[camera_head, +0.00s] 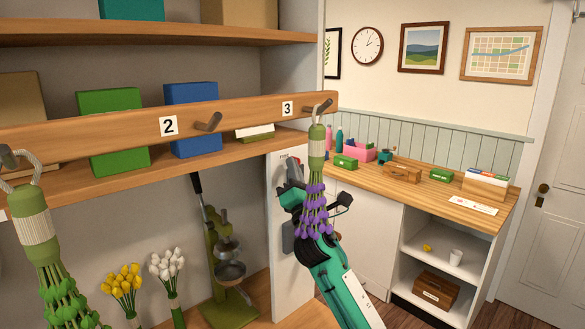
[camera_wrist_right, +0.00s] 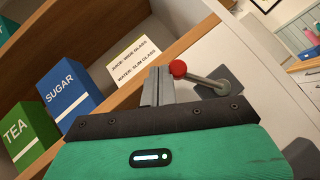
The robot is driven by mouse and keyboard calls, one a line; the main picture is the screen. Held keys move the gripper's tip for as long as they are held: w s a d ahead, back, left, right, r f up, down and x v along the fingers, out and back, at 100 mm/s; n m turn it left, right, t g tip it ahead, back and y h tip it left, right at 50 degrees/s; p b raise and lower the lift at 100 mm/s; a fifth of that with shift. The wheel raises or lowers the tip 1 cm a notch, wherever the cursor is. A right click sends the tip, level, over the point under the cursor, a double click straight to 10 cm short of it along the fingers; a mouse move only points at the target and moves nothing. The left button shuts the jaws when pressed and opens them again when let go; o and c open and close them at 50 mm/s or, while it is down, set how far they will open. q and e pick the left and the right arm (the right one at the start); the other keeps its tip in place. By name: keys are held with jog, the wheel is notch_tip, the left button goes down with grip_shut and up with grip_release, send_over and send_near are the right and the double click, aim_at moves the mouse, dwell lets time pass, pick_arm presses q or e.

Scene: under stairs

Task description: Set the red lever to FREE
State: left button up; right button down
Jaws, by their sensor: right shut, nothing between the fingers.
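The red lever shows in the right wrist view as a red ball knob (camera_wrist_right: 178,68) on a grey metal rod. The rod runs right to a grey pivot plate on the white panel (camera_wrist_right: 252,66). My right gripper (camera_wrist_right: 158,84) is shut and empty, its fingertips close beside the knob's left side; I cannot tell if they touch. In the head view my right gripper (camera_head: 294,176) is at the white panel (camera_head: 290,285), partly behind hanging lavender (camera_head: 315,200). There the lever is mostly hidden, and a small label above is too small to read. My left gripper is out of view.
A wooden rail (camera_head: 240,112) with hooks crosses in front of the shelf. A green bundle (camera_head: 45,240) hangs at left. Green (camera_head: 112,130) and blue (camera_head: 192,120) boxes and a card (camera_wrist_right: 132,60) stand on the shelf. A wooden counter (camera_head: 400,196) lies to the right.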

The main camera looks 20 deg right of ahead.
jog(key=b+v, duration=0.4)
jog(key=v, duration=0.9)
jog(key=shift+b, duration=0.4)
